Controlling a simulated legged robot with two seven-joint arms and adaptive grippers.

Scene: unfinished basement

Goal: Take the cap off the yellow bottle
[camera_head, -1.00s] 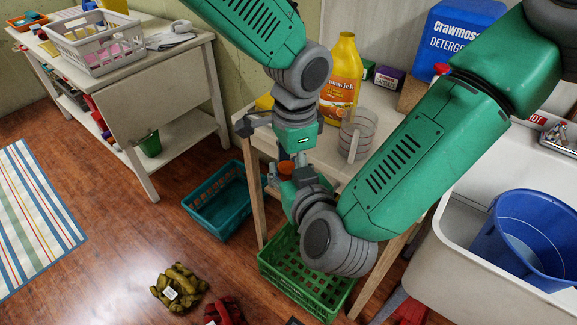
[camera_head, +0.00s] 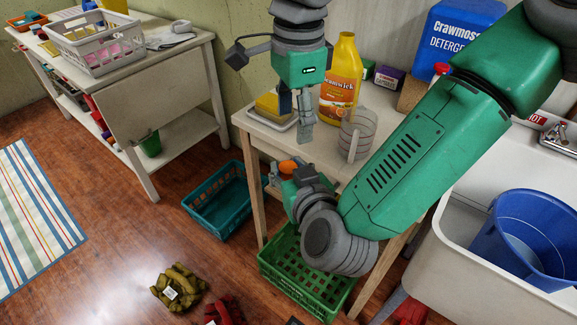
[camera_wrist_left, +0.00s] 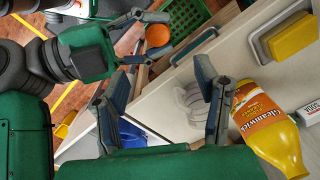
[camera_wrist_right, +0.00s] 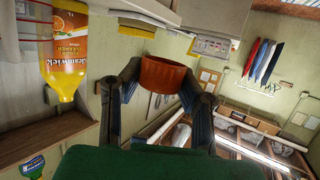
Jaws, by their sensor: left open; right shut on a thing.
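The yellow bottle (camera_head: 341,82) stands upright at the back of the small table; it also shows in the left wrist view (camera_wrist_left: 262,122) and the right wrist view (camera_wrist_right: 65,55). I see no cap on its top in the head view. My right gripper (camera_head: 284,172) is low in front of the table edge, shut on a round orange cap (camera_wrist_right: 163,74), which also shows in the left wrist view (camera_wrist_left: 158,35). My left gripper (camera_head: 296,108) is open and empty, fingers down, left of the bottle and apart from it.
A clear ribbed container (camera_head: 358,135) stands right of my left gripper. A yellow sponge on a tray (camera_head: 270,121) is behind it. A sink (camera_head: 450,262) with a blue bucket (camera_head: 530,235) is at right.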

